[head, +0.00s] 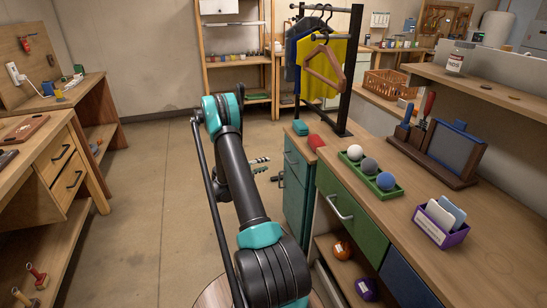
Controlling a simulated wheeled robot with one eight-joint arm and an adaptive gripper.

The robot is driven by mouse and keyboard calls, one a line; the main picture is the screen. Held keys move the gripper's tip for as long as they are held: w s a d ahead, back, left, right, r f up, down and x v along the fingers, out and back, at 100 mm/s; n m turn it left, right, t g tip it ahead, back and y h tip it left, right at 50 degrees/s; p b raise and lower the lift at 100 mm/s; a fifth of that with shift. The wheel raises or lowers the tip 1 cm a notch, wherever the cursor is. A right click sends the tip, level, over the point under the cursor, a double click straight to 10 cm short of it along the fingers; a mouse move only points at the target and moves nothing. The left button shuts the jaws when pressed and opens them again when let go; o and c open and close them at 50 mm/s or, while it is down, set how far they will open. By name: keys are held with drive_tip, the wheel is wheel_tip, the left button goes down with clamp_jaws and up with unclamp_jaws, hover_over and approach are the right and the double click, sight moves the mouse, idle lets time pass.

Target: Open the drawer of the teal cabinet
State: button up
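The teal cabinet (294,204) stands at the far left end of the wooden counter, past my arm. Its drawer (295,163) is at the top, under the wooden top, and looks shut. A light bar handle (290,158) shows on the drawer front. My arm rises from the bottom middle and bends away at a teal elbow. Small dark and light parts that look like my gripper (262,166) show just left of the cabinet, partly hidden behind my arm. They look apart from the handle, and their opening is too small to read.
A green drawer (350,213) and a blue drawer (405,282) line the counter nearer me. A clothes rack (353,75), a ball tray (386,192) and a purple card holder (441,238) stand on top. The floor (150,190) left of my arm is clear.

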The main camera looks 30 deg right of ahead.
approach(287, 157)
drive_tip(key=x, duration=1)
drive_tip(key=shift+w+d+f, duration=0.1)
drive_tip(key=shift+w+f, duration=0.05)
drive_tip(key=shift+f, duration=0.25)
drive_tip(key=shift+c, duration=0.3)
clamp_jaws()
